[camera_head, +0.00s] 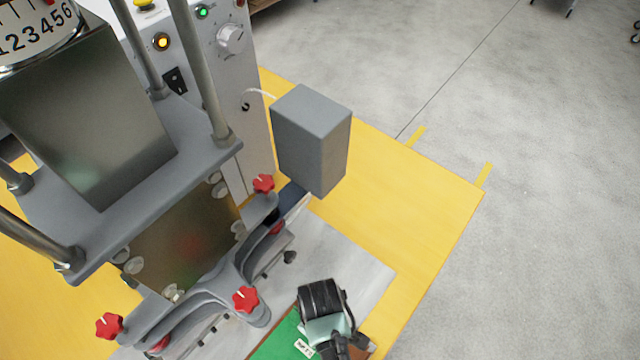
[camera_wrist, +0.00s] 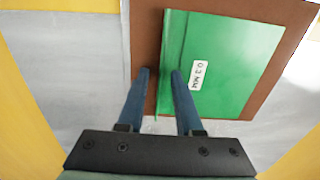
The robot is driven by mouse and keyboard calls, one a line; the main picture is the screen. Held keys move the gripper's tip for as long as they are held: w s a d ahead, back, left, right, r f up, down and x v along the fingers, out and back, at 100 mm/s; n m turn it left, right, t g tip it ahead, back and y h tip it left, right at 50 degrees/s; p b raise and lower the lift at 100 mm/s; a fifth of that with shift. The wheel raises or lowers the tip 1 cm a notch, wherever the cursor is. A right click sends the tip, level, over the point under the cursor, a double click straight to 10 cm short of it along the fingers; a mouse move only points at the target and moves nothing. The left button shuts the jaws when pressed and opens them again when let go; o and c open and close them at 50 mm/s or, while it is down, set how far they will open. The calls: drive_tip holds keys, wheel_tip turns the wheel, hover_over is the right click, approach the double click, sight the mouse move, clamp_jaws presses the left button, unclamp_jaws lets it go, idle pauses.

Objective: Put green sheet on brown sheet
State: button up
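A white label (camera_wrist: 196,75) is on the green sheet. A narrow green strip near its left edge looks raised, though I cannot be sure. My gripper (camera_wrist: 159,72) is open, its two blue fingers on either side of this strip with gaps visible. In the head view, my gripper (camera_head: 328,335) is above the green sheet (camera_head: 280,342) at the bottom edge; it hides much of both sheets.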

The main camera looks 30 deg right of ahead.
wheel_tip(320, 180, up, 12)
drive_tip(key=p, duration=0.1)
drive_tip(key=shift+r, duration=0.15)
idle(0.3)
idle(0.4)
